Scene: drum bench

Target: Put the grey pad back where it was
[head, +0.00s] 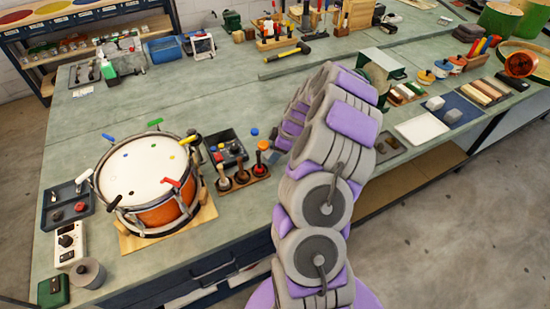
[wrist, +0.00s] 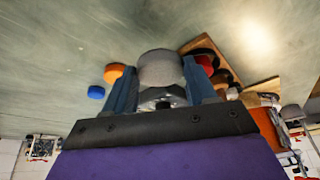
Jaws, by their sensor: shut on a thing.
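My gripper (wrist: 160,88) is shut on a round, light-grey pad (wrist: 159,66) in the wrist view. The pad sits between the two blue fingers, and a metallic grey part shows just below it. The held pad seems to be above the bench, but its height is hard to tell. In the head view my arm hides most of the gripper, with only a small bluish part (head: 272,157) showing right of the knob rack. I cannot make out the pad there.
A wooden rack with dark-handled tools (head: 241,177), a blue cap (head: 255,131) and a black tray (head: 222,147) stand beside the gripper. The drum (head: 150,170) is further left. The bench middle (head: 200,95) is clear.

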